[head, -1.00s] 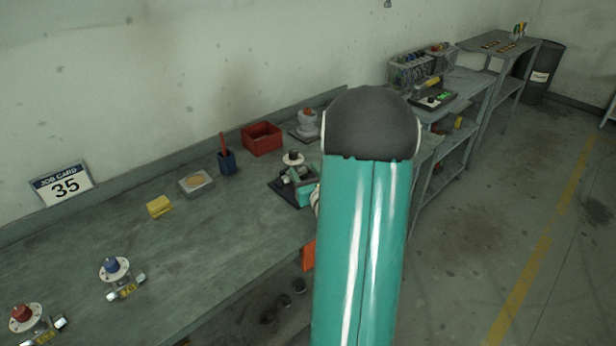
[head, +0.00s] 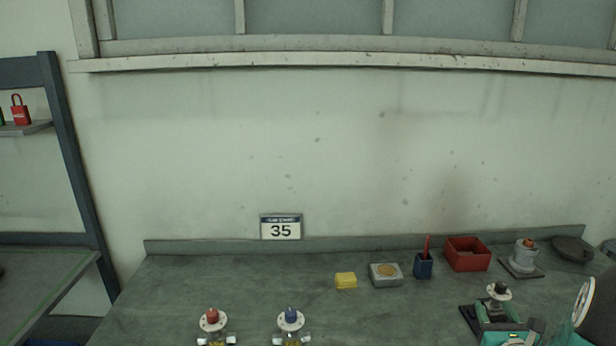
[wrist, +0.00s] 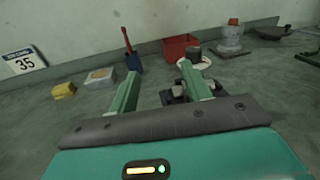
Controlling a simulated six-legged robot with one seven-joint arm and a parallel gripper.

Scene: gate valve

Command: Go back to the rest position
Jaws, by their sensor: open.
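My gripper (wrist: 158,70) shows in the wrist view with its two green fingers spread apart and nothing between them. It is above the bench, in front of a valve with a dark knob and white flange (wrist: 193,56) held in a vise. The right finger partly hides the vise.
On the bench (head: 180,290) stand a red-knobbed valve (head: 212,320), a blue-knobbed valve (head: 291,320), a yellow block (head: 346,281), a grey box (head: 386,275), a blue cup (head: 423,267), a red bin (head: 467,255) and a grey fitting (head: 523,258). The job card (head: 281,228) is behind.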

